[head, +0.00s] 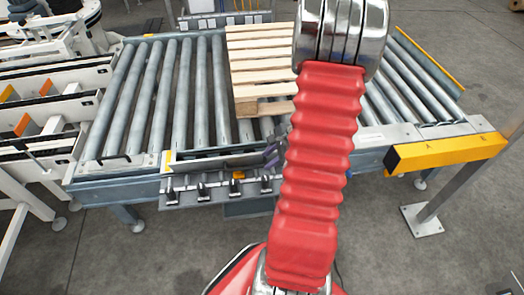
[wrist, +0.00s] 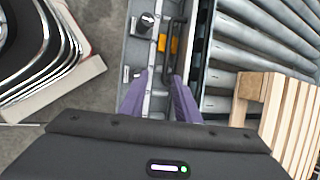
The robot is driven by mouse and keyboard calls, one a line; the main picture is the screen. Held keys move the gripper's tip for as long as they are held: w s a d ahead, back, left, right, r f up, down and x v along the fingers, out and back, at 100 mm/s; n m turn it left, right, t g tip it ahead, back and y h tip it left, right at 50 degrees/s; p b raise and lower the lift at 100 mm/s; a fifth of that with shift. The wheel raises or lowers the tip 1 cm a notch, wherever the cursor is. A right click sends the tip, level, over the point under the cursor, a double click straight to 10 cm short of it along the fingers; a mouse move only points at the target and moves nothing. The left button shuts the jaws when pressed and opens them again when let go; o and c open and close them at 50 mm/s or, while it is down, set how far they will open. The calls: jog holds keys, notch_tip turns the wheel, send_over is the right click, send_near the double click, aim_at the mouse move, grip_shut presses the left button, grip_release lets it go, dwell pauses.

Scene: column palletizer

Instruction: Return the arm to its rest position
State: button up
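My red arm (head: 318,160) rises through the middle of the head view and reaches over the roller conveyor. My gripper (wrist: 162,82) shows in the wrist view as two purple fingers held apart, with nothing seen between them. In the head view the gripper (head: 270,157) is partly hidden behind the arm, near the conveyor's front edge. The conveyor's edge rail, with a black bar and a yellow part, lies beyond the fingers. I cannot tell how far the fingertips are from it.
A wooden pallet (head: 258,60) lies on the conveyor's rollers (head: 150,95), partly behind my arm; it also shows in the wrist view (wrist: 290,115). A yellow guard (head: 445,152) on a post stands at right. White machine frames (head: 40,120) stand at left. Grey floor (head: 430,260) is clear at front right.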

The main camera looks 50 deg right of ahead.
dwell(0.3)
jog(key=s+a+r+n, duration=0.2)
jog(key=a+r+n, duration=1)
jog(key=a+r, duration=0.3)
jog(key=s+a+r+n+h, duration=0.1)
jog(key=s+a+r+n, duration=0.2)
jog(key=a+r+n, duration=1)
jog(key=a+r, duration=0.2)
jog(key=a, duration=0.3)
jog(key=shift+s, duration=0.3)
jog(key=shift+d, duration=0.1)
